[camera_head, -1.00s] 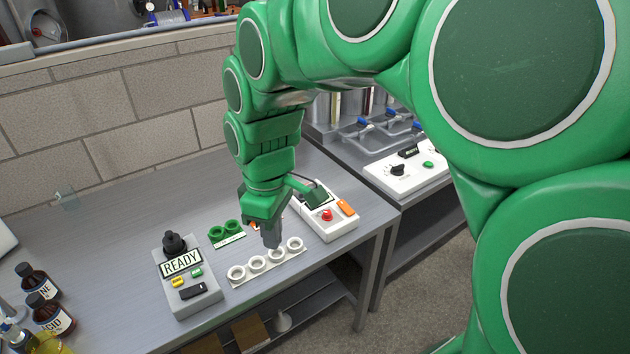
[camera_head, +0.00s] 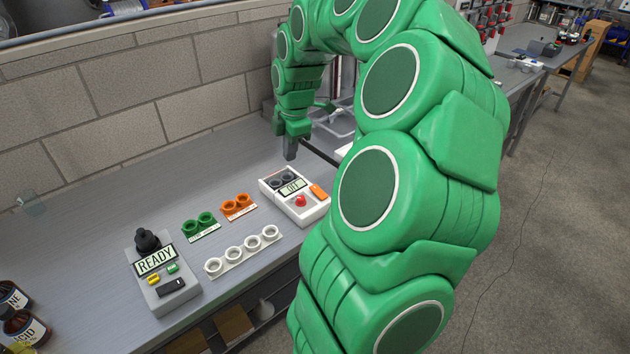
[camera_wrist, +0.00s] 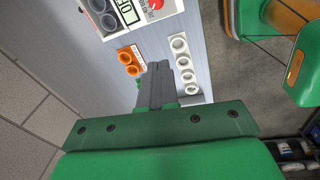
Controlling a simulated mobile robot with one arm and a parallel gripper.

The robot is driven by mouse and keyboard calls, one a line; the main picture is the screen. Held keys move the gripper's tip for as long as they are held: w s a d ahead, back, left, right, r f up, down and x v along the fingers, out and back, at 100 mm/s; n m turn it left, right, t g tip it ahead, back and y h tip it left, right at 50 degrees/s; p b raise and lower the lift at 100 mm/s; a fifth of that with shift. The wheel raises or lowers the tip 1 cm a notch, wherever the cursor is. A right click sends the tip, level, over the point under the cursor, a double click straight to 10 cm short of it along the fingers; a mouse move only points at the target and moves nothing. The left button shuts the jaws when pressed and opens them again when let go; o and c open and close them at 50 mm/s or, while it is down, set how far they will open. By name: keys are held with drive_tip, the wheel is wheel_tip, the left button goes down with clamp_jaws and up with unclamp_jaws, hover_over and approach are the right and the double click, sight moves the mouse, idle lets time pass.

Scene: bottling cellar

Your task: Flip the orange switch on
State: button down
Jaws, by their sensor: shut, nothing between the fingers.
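The orange switch (camera_head: 318,191) sits at the right end of a white control box (camera_head: 308,214) on the grey bench. In the wrist view, the shut fingers (camera_wrist: 155,86) show below part of the box (camera_wrist: 110,38); the orange switch is not visible there.
A grey box (camera_head: 175,296) reading READY stands to the left. Green rings (camera_head: 199,222), orange rings (camera_head: 238,204) and a white row of rings (camera_head: 243,252) lie between the boxes. Brown bottles (camera_head: 22,326) stand at the lower left. The bench is clear behind the ring holders.

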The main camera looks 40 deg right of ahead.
drive_tip(key=n, duration=0.2)
hover_over(315, 188)
drive_tip(key=s, duration=0.2)
wheel_tip(315, 188, down, 4)
drive_tip(key=shift+s+r, duration=0.15)
drive_tip(key=f, duration=0.4)
drive_tip(key=w+f, duration=0.1)
drive_tip(key=f, duration=0.4)
drive_tip(key=w+f, duration=0.1)
drive_tip(key=f, duration=0.3)
drive_tip(key=shift+w+f, duration=0.1)
drive_tip(key=shift+f, duration=0.3)
drive_tip(key=shift+f, duration=0.1)
drive_tip(key=shift+w+f, duration=0.15)
drive_tip(key=shift+s, duration=0.2)
drive_tip(key=shift+s+r, duration=0.3)
drive_tip(key=shift+s, duration=0.3)
